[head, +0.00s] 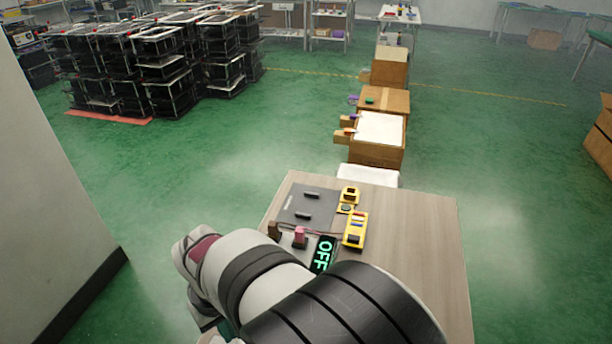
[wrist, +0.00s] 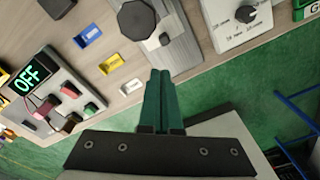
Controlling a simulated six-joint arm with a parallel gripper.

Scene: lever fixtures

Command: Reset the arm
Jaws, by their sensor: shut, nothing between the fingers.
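My gripper (wrist: 159,76) shows in the wrist view with its two green fingers pressed together and nothing between them. The fingertips point toward the edge of the wooden table (wrist: 125,106), close to a grey plate with a black knob (wrist: 137,19). I cannot tell the exact gap between fingertips and table.
A panel with a lit OFF sign (wrist: 27,78) and coloured buttons is left in the wrist view; the sign also shows in the head view (head: 323,255). A white dial panel (wrist: 238,20) is at right. The table's right side (head: 425,240) is clear.

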